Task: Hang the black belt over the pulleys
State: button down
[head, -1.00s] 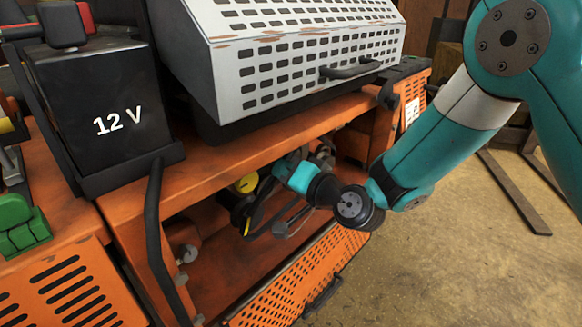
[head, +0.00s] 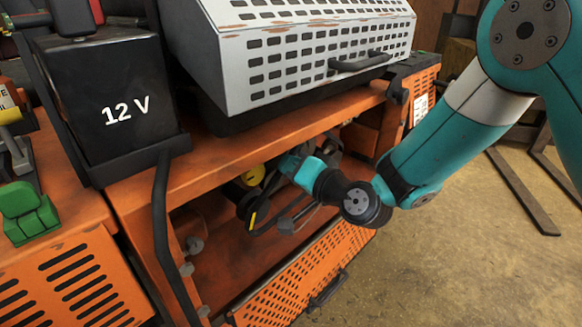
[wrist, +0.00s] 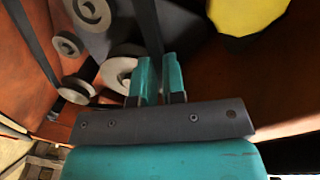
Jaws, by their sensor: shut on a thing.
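My gripper (wrist: 158,78) reaches into the open bay of the orange machine, and its teal fingers are close together on a strand of the black belt (wrist: 147,28). Another dark strand, apparently of the same belt, runs down the left of the wrist view past grey pulleys. One pulley (wrist: 118,72) is just behind and left of the fingers; others (wrist: 68,44) are further left and above. In the head view my gripper (head: 290,163) is partly hidden in the bay, and dark loops hang beside it. Whether the belt sits on any pulley I cannot tell.
A yellow round part (head: 253,175) is left of my gripper and looms at upper right in the wrist view (wrist: 245,14). The orange shelf edge (head: 250,150) lies above, the slotted panel (head: 310,270) below. A black 12 V box (head: 110,105) stands on the left.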

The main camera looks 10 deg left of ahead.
jog(key=shift+w+a+r, duration=0.1)
jog(key=shift+r+p+x, duration=0.2)
jog(key=shift+p+x, duration=1.65)
jog(key=shift+p, duration=0.1)
jog(key=shift+a, duration=0.15)
jog(key=shift+f, duration=0.25)
jog(key=shift+f+b, duration=0.35)
jog(key=shift+b, duration=0.15)
jog(key=c, duration=1.1)
grip_release()
